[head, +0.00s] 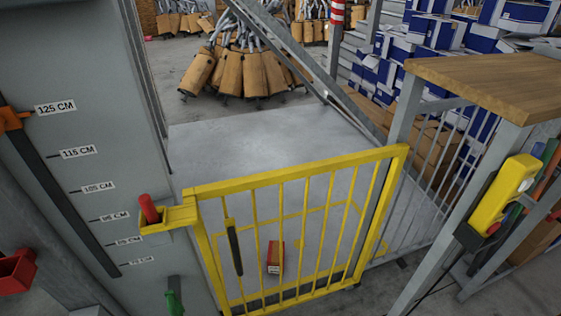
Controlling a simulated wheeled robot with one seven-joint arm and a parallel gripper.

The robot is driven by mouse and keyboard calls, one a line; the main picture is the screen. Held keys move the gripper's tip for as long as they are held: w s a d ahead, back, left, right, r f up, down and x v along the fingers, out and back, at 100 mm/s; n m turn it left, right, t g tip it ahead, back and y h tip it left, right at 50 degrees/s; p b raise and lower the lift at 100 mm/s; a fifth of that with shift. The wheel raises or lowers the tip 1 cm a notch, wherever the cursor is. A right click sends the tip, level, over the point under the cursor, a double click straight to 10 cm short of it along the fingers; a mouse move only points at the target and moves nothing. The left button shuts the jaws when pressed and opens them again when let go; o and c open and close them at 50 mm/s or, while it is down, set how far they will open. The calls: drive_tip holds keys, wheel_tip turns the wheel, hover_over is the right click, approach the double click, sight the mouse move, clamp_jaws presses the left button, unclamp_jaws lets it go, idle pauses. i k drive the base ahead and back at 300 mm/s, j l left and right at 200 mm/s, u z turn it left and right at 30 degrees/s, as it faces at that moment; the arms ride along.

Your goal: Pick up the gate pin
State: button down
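A short red cylinder, which looks like the gate pin (149,208), stands slightly tilted in a yellow bracket (172,219) at the upper left corner of the yellow gate (300,177). Its lower part is hidden by the bracket. The barred gate stands across the opening, between the grey post on the left and the grey frame on the right. A dark grip (235,250) hangs on the gate's left bars. My gripper is not in view.
A grey post (90,150) with height labels stands left. A green handle (174,296) sits low beside it, a red holder (17,272) farther left. A wooden shelf (490,85) and yellow device (502,195) are right. A small red box (273,257) lies behind the gate.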

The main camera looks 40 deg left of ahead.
sight(146, 202)
drive_tip(key=u, duration=2.15)
drive_tip(key=l+u, duration=0.4)
drive_tip(key=k+l+u, duration=0.1)
drive_tip(key=u, duration=0.3)
drive_tip(key=k+l, duration=0.05)
